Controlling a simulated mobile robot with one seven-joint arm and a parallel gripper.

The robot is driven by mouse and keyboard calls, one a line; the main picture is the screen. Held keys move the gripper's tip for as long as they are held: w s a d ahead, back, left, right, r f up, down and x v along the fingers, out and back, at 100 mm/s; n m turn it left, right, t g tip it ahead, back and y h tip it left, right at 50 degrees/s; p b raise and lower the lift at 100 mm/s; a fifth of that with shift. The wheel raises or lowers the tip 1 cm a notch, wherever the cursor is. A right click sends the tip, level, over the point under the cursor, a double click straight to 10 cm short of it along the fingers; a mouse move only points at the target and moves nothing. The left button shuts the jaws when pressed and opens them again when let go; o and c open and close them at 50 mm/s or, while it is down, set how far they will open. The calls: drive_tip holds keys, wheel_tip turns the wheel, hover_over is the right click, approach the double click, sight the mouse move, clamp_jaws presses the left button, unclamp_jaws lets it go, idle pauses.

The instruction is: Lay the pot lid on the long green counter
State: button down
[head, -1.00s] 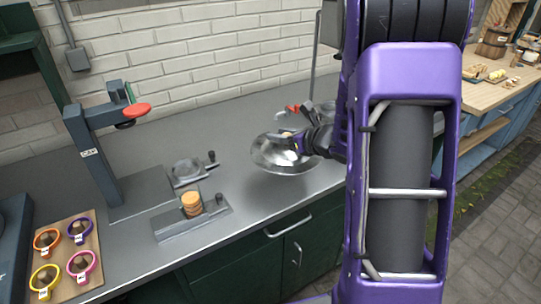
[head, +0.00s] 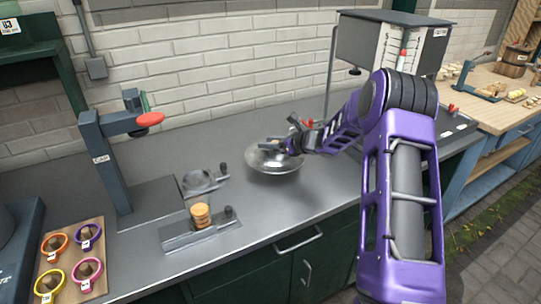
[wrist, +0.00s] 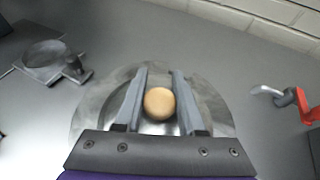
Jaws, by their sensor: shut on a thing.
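The pot lid (head: 272,164) is a shiny silver round lid with a tan knob (wrist: 159,103). My gripper (head: 290,146) has its two fingers on either side of the knob and is shut on it. In the wrist view, the lid (wrist: 92,108) spreads out beneath the fingers (wrist: 159,90). The lid is over the middle of the long counter (head: 245,222), which has a grey top and dark green cabinet fronts. I cannot tell whether its rim touches the counter top or hangs just above it. My gripper hides part of the lid.
Left of the lid are a small clamp-like tool (head: 200,182), a plate with a stack of tan discs (head: 201,216) and a press with a red knob (head: 112,160). A board of coloured rings (head: 72,262) lies further left. A grey box machine (head: 390,42) stands behind my arm.

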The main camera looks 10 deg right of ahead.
sight(297, 164)
drive_tip(key=shift+f, duration=1.9)
drive_tip(key=shift+f+b, duration=0.2)
drive_tip(key=shift+b, duration=0.1)
drive_tip(key=c, duration=0.5)
unclamp_jaws()
drive_tip(key=shift+r, duration=0.1)
drive_tip(key=shift+r+p, duration=0.15)
drive_tip(key=shift+p, duration=0.25)
drive_tip(key=b+v, duration=0.1)
drive_tip(key=v, duration=1.1)
